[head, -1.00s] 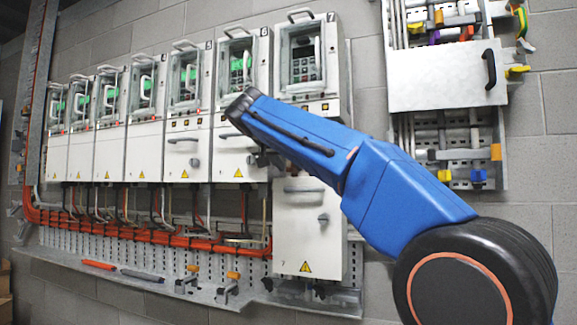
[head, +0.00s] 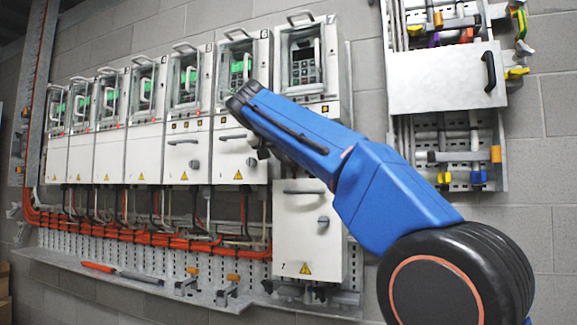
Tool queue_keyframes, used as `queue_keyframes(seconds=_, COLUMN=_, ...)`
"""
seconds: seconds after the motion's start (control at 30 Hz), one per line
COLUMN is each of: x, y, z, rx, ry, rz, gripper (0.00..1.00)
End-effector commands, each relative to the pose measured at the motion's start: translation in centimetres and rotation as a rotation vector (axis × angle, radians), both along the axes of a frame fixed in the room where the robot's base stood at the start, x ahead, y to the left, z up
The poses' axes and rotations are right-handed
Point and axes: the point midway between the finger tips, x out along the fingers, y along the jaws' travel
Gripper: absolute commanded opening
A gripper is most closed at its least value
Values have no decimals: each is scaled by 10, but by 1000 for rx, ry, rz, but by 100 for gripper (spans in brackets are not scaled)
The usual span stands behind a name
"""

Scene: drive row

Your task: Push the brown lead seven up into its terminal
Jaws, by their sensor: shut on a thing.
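Drive seven (head: 318,75) is the rightmost and nearest unit in the head view. Its white lower cover (head: 308,235), marked 7 with a yellow warning sign, sits lower than the neighbouring covers. My blue arm crosses in front of the gap between the drive and this cover, hiding its terminals. My gripper (head: 258,150) is at the left side of that gap, by the right edge of cover six (head: 240,155). It is small and dark here, and shut. What it holds is hidden, most likely the brown lead; neither the lead nor its terminal can be made out.
Several more drives stand in a row to the left. Orange cables (head: 150,236) run in a bundle beneath them. A shelf (head: 160,285) below carries a red-handled tool (head: 98,267) and clamps. A panel (head: 448,80) with a black handle hangs at the right.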

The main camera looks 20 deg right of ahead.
Motion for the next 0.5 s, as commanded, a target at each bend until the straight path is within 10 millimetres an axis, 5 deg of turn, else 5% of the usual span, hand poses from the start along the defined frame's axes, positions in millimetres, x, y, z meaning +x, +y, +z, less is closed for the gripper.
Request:
queue_keyframes(seconds=0.23, x=0, y=0, z=1, rx=-1, ry=0, rz=0, gripper=0)
queue_keyframes(seconds=0.27, x=0, y=0, z=1, rx=-1, ry=0, rz=0, gripper=22)
queue_keyframes(seconds=0.33, x=0, y=0, z=1, rx=-1, ry=0, rz=0, gripper=36)
queue_keyframes(seconds=0.5, x=0, y=0, z=1, rx=-1, ry=0, rz=0, gripper=36)
